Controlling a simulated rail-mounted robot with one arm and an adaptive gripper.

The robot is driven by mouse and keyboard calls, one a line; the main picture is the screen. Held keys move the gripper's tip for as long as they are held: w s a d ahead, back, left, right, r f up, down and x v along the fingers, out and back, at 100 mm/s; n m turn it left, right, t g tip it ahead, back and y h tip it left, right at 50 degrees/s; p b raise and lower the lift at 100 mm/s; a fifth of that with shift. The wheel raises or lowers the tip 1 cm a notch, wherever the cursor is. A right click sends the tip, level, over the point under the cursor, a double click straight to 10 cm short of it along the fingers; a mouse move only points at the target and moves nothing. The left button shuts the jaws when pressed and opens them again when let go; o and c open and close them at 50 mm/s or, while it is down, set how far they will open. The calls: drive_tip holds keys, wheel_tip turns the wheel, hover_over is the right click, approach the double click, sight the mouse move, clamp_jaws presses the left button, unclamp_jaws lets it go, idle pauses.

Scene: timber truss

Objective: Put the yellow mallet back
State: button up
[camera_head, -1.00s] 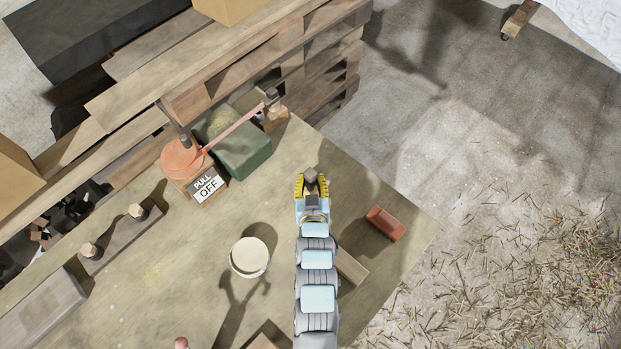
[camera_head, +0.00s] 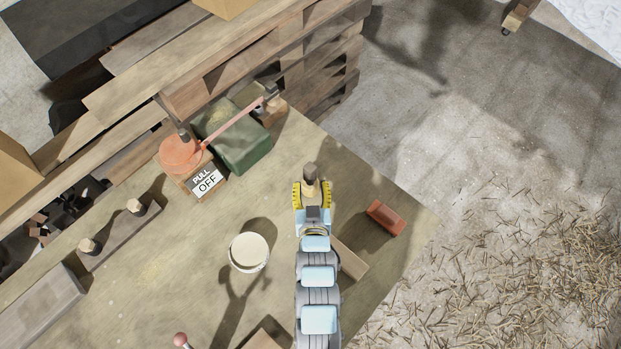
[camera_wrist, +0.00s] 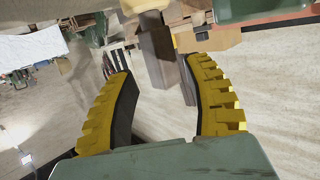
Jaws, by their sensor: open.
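My gripper (camera_head: 311,190) is open, with its two yellow ribbed fingers apart above the right part of the bench. A tan wooden piece with a dark brown block end (camera_head: 310,170) shows between and just beyond the fingertips. In the wrist view the dark block (camera_wrist: 157,55) hangs in front of the gap between the fingers, with a tan round part at its top. I see no contact with the fingers. I cannot tell whether this piece is the mallet. No other clearly yellow mallet shows; the yellow I see is on my fingers.
A green box (camera_head: 245,148), a pinkish lever arm (camera_head: 232,128) and a "PULL OFF" sign (camera_head: 206,183) stand left of my gripper. A red block (camera_head: 385,217) lies to the right. A round cream-topped thing (camera_head: 248,252) and a pegged board (camera_head: 120,235) are on the bench.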

drive_tip(key=b+v, duration=0.1)
drive_tip(key=v, duration=0.6)
drive_tip(key=shift+r, duration=0.1)
idle(0.6)
